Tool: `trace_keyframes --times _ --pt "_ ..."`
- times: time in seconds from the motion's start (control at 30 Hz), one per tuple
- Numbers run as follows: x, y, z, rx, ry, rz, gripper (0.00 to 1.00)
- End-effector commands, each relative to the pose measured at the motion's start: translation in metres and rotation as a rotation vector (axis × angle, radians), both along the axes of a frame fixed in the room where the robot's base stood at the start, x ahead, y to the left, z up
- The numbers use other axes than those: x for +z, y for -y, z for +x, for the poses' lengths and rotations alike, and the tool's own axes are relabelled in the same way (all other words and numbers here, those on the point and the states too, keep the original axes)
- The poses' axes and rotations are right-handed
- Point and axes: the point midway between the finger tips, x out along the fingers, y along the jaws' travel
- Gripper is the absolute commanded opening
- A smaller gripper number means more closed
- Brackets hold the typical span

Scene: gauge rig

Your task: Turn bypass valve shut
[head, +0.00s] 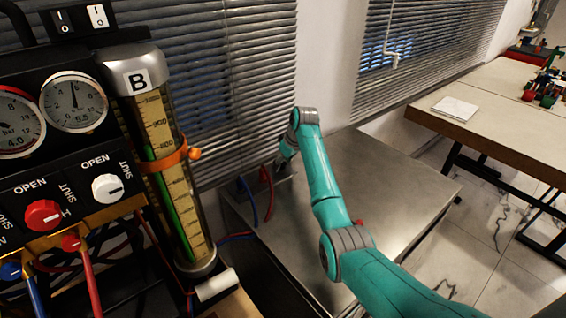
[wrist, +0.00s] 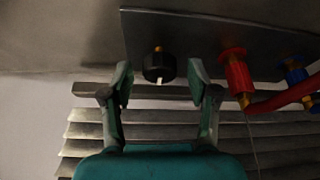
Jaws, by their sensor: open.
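A black knob (wrist: 159,68) with a white mark, which looks like the bypass valve, sits on a grey metal plate (wrist: 200,30) in the wrist view. Its white mark points down the picture. No label on it can be read. My gripper (wrist: 160,80) is open, with one finger on each side of the knob and gaps on both sides. In the head view my gripper (head: 284,163) is at the far end of my teal arm, by the metal cabinet's back edge. The knob cannot be made out there.
Red (wrist: 237,75) and blue (wrist: 295,72) hose fittings sit right of the knob, close to my right finger. A panel at left holds gauges (head: 74,102), a red knob (head: 43,214), a white knob (head: 107,187) and column B (head: 166,150). The metal cabinet top (head: 390,180) is mostly clear.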

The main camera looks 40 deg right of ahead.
Motion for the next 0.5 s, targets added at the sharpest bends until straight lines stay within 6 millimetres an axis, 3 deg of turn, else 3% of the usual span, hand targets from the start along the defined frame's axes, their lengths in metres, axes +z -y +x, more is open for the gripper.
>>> trace_keyframes --times 0.07,0.2,0.3,0.5 --pt "0.0001 0.0 0.0 0.0 0.0 0.0 0.55" --pt "0.0002 -0.0001 0.0 0.0 0.0 0.0 0.2" --pt "0.0002 -0.0001 -0.0001 0.0 0.0 0.0 0.0" --pt "0.0002 -0.0002 -0.0001 -0.008 0.0 0.0 0.0"
